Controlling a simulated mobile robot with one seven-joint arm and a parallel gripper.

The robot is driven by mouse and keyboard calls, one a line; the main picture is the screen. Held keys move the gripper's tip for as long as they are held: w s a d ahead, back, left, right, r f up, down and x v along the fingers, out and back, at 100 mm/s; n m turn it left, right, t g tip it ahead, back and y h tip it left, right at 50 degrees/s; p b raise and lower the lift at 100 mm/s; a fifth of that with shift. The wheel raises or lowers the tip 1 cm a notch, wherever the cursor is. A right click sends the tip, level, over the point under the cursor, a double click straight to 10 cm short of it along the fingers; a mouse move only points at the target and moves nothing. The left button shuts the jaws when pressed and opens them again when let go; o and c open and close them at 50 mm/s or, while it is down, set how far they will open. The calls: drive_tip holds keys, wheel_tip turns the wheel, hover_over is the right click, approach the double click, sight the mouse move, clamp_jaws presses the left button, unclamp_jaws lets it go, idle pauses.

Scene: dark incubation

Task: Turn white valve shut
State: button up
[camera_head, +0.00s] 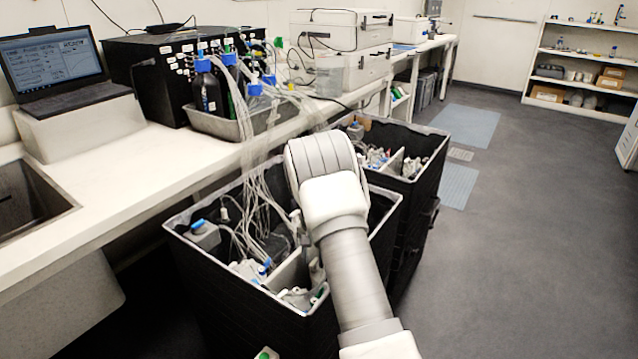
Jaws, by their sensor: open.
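My arm reaches up from the bottom right over the near black bin (205,285) and bends at its rounded top. My gripper is hidden behind my own arm links. No white valve can be made out for certain. The near bin holds clear tubes (256,205), a grey part with a blue cap (203,234), and several small white and grey fittings, some with blue or green bits. These fittings are too small and cluttered to tell which is a valve. My arm covers the right part of this bin.
A second black bin (428,170) with fittings stands behind. The white bench (95,180) on the left carries a laptop (58,62), a black instrument (150,75) and a metal tray of bottles (215,124). The grey floor (530,230) on the right is clear.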

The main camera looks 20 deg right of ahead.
drive_tip(key=n+b, duration=0.1)
drive_tip(key=n, duration=0.3)
drive_tip(key=shift+d+f, duration=0.1)
drive_tip(key=n+b, duration=0.1)
drive_tip(key=n, duration=0.2)
drive_tip(key=shift+n, duration=0.3)
drive_tip(key=n+b, duration=0.2)
drive_tip(key=n, duration=0.1)
drive_tip(key=n+b, duration=0.2)
drive_tip(key=n, duration=0.2)
wheel_tip(320, 180, up, 18)
drive_tip(key=p, duration=0.5)
drive_tip(key=s+r+p, duration=0.3)
drive_tip(key=s+r, duration=0.1)
drive_tip(key=r, duration=0.3)
drive_tip(key=s+a+r+m+t+p, duration=0.1)
drive_tip(key=s+r+p, duration=0.2)
drive_tip(key=r, duration=0.5)
drive_tip(key=shift+s+a+m, duration=0.25)
drive_tip(key=shift+s+m, duration=0.05)
drive_tip(key=shift+s, duration=0.1)
